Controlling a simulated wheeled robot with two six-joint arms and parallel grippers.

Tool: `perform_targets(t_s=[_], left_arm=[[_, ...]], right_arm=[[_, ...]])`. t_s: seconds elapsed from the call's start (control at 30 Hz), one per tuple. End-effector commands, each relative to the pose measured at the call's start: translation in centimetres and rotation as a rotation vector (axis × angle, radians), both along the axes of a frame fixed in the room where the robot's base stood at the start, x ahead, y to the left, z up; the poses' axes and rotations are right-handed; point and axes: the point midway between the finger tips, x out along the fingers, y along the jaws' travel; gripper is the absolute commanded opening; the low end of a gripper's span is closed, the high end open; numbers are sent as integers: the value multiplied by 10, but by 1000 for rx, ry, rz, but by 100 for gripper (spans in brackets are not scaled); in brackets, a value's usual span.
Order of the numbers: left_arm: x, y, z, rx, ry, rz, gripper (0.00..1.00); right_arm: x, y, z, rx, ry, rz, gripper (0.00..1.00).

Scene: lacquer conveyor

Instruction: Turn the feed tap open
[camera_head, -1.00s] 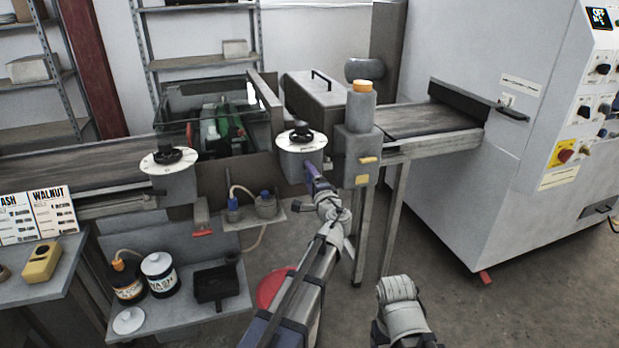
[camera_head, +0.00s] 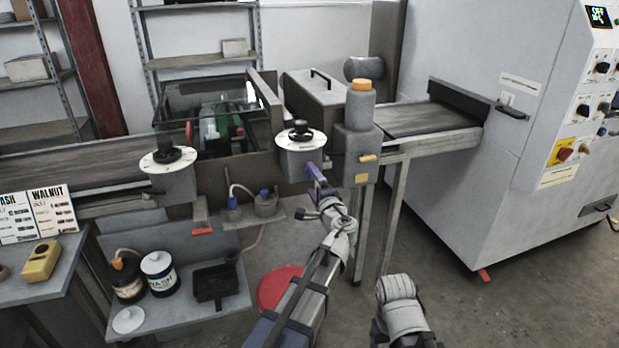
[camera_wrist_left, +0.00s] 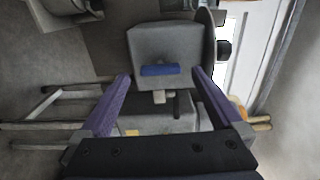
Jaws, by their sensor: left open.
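A grey box with a white dial and black knob (camera_head: 300,138) stands by the conveyor, left of the grey post. In the left wrist view this grey box (camera_wrist_left: 165,42) carries a blue bar handle (camera_wrist_left: 160,70) on its face, lying crosswise in the picture. No label on it is readable. My left gripper (camera_head: 315,174) is just below and in front of this box. In the left wrist view its purple fingers (camera_wrist_left: 160,76) are spread wide, with the blue handle between them in the picture and no visible contact. In the head view the blue handle is not distinguishable. My right gripper is out of view.
A second dial box (camera_head: 168,160) stands left, with a red handle (camera_head: 202,231) below and right of it. The grey post (camera_head: 357,150) is close on the right. Open floor lies further right.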

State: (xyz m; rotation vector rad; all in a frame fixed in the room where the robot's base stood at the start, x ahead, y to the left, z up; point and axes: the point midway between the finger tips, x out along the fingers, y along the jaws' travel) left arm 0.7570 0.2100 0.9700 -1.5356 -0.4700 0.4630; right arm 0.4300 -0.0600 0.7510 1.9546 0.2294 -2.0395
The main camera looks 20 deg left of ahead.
Motion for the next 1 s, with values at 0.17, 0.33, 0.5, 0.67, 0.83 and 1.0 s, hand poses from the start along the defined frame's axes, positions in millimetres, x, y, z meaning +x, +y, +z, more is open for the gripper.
perform_targets(t_s=[0.17,0.33,0.5,0.67,0.83,1.0], left_arm=[[-25,-15,0,-1,-1,-1,100],[-34,-22,0,-1,-1,-1,100],[-35,-23,0,-1,-1,0,100],[-34,-23,0,-1,-1,0,100],[-26,-19,0,-1,-1,1,100],[-4,-5,0,0,0,2,100]], right_arm=[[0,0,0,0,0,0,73],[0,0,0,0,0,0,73],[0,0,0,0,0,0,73],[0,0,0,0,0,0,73],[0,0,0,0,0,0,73],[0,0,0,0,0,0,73]])
